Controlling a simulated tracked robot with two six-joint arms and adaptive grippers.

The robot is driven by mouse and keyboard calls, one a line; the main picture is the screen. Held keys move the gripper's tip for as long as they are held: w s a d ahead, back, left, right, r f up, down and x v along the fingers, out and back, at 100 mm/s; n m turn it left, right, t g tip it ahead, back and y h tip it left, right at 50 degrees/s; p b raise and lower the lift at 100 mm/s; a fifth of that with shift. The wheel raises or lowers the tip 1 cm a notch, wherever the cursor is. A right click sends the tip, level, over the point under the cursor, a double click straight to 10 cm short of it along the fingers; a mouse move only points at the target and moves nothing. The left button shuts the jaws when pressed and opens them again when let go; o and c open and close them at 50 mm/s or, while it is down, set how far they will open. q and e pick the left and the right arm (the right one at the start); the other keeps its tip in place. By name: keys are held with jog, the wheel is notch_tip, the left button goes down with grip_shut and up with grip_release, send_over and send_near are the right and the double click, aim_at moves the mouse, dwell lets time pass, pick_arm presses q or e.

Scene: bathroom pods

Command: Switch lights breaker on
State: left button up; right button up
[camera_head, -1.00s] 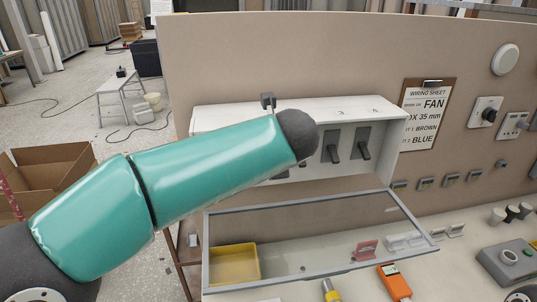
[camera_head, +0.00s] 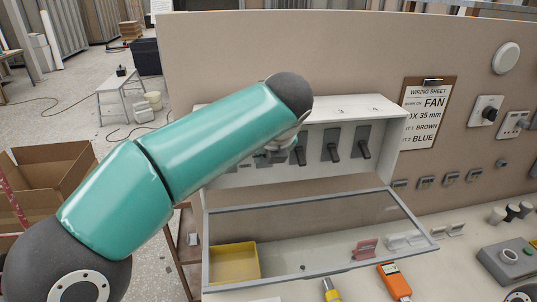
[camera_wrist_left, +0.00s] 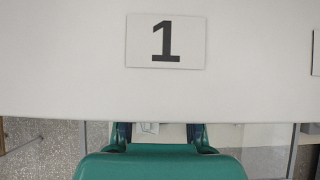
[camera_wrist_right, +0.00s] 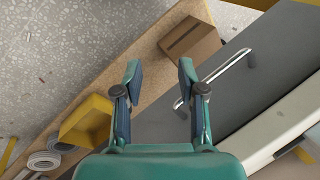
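A white breaker box (camera_head: 235,180) is on the beige panel, with its clear framed cover (camera_head: 320,277) hanging open below. Three dark breaker levers show clearly: a left one (camera_head: 298,155), a middle one (camera_head: 333,150) and a right one (camera_head: 363,149); their handles point downward. My teal left arm covers the box's left part. No breaker marked lights is readable. In the left wrist view, a label "1" (camera_wrist_left: 166,41) is on the white box top. My left gripper (camera_wrist_left: 160,131) has its fingers apart below that edge, tips hidden. My right gripper (camera_wrist_right: 158,72) is open and empty.
A wiring sheet clipboard (camera_head: 428,112) hangs right of the box. A yellow bin (camera_head: 234,263), an orange meter (camera_head: 395,282) and a grey control box (camera_head: 508,262) lie on the bench below. A metal handle (camera_wrist_right: 222,75) is near my right gripper.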

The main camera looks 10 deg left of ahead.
pick_arm(q)
jog(key=shift+o, duration=0.4)
jog(key=v, duration=1.1)
jog(key=shift+s+r, duration=0.3)
jog(key=shift+d, duration=0.1)
